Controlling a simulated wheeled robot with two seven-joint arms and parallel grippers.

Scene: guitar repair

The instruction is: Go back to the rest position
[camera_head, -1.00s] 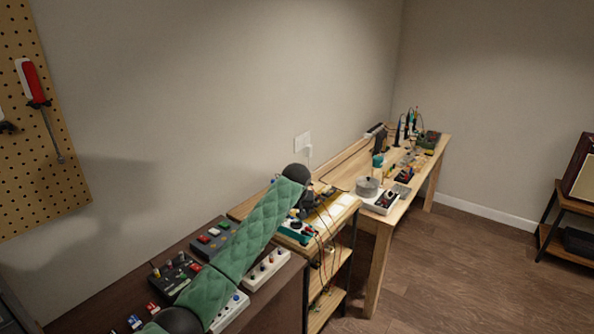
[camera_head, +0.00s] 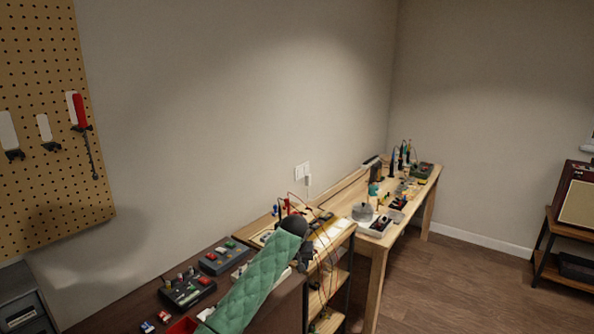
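A green quilted, padded arm link (camera_head: 255,285), which looks like part of my own arm, rises from the bottom edge toward the middle. A round black joint (camera_head: 293,226) caps its upper end. Whatever lies beyond the black joint is hidden or too small to tell. I see nothing held.
A wooden shelf unit (camera_head: 340,275) and a long workbench (camera_head: 378,255) with tools follow along the wall. A pegboard (camera_head: 50,190) hangs left. An amplifier (camera_head: 578,200) stands right. Wooden floor (camera_head: 460,290) is clear.

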